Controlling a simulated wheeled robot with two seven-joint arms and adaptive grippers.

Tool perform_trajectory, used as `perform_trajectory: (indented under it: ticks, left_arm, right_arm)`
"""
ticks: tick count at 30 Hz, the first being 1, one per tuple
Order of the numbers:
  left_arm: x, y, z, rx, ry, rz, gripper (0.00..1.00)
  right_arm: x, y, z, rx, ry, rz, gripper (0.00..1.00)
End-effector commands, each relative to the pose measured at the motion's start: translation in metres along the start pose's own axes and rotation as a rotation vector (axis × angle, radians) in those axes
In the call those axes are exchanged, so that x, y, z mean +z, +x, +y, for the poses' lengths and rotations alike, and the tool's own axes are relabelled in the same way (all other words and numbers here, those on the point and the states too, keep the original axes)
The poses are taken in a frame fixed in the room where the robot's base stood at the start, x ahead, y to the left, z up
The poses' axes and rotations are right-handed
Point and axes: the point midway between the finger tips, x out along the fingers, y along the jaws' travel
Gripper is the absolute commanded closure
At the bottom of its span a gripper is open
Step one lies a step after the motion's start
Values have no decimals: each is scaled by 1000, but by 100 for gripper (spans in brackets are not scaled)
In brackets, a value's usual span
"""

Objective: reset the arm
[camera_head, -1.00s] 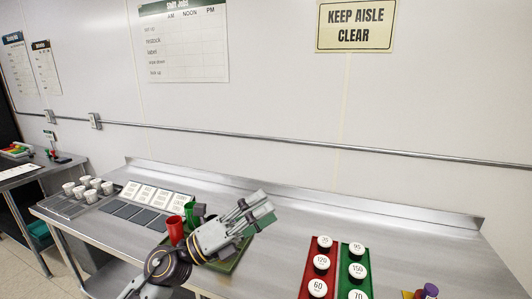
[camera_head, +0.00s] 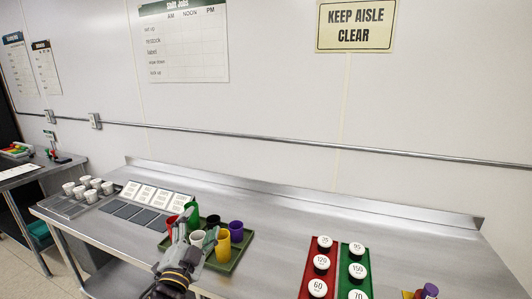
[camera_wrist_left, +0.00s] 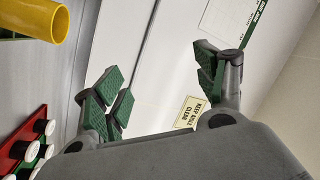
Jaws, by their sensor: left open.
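My left gripper (camera_head: 196,231) is raised in front of the green tray of cups on the steel counter. In the left wrist view its two green-padded fingers (camera_wrist_left: 160,88) stand wide apart, with nothing between them. In the head view the gripper covers part of the tray and some cups behind it. My right gripper is in neither view.
The green tray (camera_head: 226,266) carries several cups, including a yellow cup (camera_head: 223,246) and a purple cup (camera_head: 236,231). A red strip (camera_head: 307,287) and a green strip (camera_head: 346,284) hold white numbered discs. Counter between tray and strips is bare.

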Motion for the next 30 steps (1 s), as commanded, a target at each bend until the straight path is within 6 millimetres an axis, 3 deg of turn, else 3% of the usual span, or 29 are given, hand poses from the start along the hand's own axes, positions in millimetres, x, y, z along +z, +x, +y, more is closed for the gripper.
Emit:
perform_trajectory:
  ticks: [8, 15, 24, 30]
  left_arm:
    - [75, -37, 38, 119, -192, -323, 29]
    - [127, -88, 79, 242, -338, -597, 29]
    - [167, -174, 130, 420, -495, -933, 29]
    - [175, -223, 152, 521, -561, -1096, 29]
  right_arm:
    - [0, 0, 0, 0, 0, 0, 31]
    - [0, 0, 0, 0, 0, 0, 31]
    - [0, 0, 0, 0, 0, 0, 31]
    - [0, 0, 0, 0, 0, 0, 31]
